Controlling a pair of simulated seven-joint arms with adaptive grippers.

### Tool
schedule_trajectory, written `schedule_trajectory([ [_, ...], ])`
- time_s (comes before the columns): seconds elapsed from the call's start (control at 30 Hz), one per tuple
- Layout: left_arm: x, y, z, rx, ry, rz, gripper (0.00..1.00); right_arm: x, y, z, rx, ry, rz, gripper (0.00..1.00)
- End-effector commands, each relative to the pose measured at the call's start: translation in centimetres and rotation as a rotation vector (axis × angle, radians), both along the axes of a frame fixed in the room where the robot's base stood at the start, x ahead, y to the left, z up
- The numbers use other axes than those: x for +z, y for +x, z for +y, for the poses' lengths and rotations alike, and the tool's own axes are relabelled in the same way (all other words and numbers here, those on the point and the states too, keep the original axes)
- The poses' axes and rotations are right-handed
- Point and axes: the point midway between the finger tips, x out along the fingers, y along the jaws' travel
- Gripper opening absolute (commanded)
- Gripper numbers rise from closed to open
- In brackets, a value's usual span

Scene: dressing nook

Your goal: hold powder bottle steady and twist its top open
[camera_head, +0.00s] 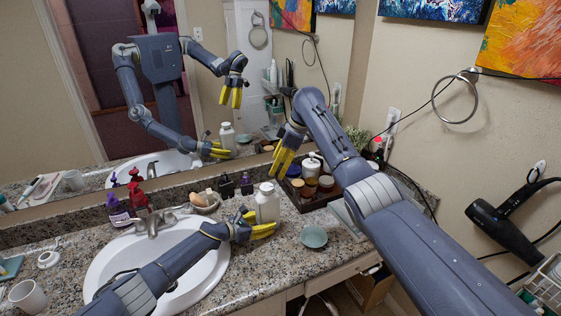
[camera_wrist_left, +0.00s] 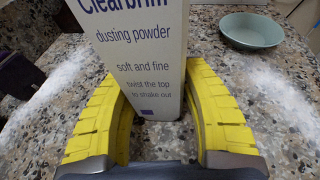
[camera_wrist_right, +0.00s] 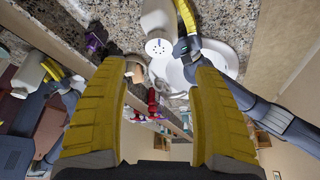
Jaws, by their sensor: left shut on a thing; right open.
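The white powder bottle (camera_head: 267,205) stands upright on the granite counter, right of the sink. Its label, reading "dusting powder" and "twist the top to shake out", fills the left wrist view (camera_wrist_left: 135,45). My left gripper (camera_head: 262,225) is shut around the lower part of the bottle, one yellow finger on each side. My right gripper (camera_head: 283,164) is open and empty, above and a little right of the bottle. In the right wrist view the bottle (camera_wrist_right: 158,20) is seen from above, with small dark dots on its white top, apart from the open fingers.
A teal dish (camera_head: 314,237) lies right of the bottle. A dark tray (camera_head: 308,204) of jars stands behind it. A basket (camera_head: 205,204) and small dark bottles (camera_head: 226,187) are at left, by the sink (camera_head: 205,275). Whitish patches (camera_wrist_left: 265,90) mark the counter. The mirror reflects my arms.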

Motion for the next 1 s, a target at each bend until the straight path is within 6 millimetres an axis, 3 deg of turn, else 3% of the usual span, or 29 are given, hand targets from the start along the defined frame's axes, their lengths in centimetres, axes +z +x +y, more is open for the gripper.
schedule_trajectory([
  [0.23, -0.1, 0.0, 0.0, 0.0, 0.0, 0.001, 0.31, 1.6, -0.1, -0.7, 0.001, 0.0, 0.0, 0.66],
  [0.67, -0.1, 0.0, 0.0, -0.001, 0.0, 0.002, 0.31, 1.7, -0.1, -0.7, 0.001, -0.001, 0.0, 0.66],
  [0.7, -0.1, 0.0, 0.0, -0.001, 0.0, 0.002, 0.5, 1.7, -0.1, -0.7, 0.001, -0.001, 0.0, 0.66],
  [0.9, 0.0, 0.0, 0.0, 0.0, 0.0, 0.0, 0.73, 1.7, -0.1, -0.7, 0.001, -0.001, 0.0, 0.66],
  [1.0, 0.0, 0.0, 0.0, 0.0, 0.0, 0.0, 0.73, 1.7, -0.1, -0.7, 0.001, -0.001, 0.0, 0.66],
])
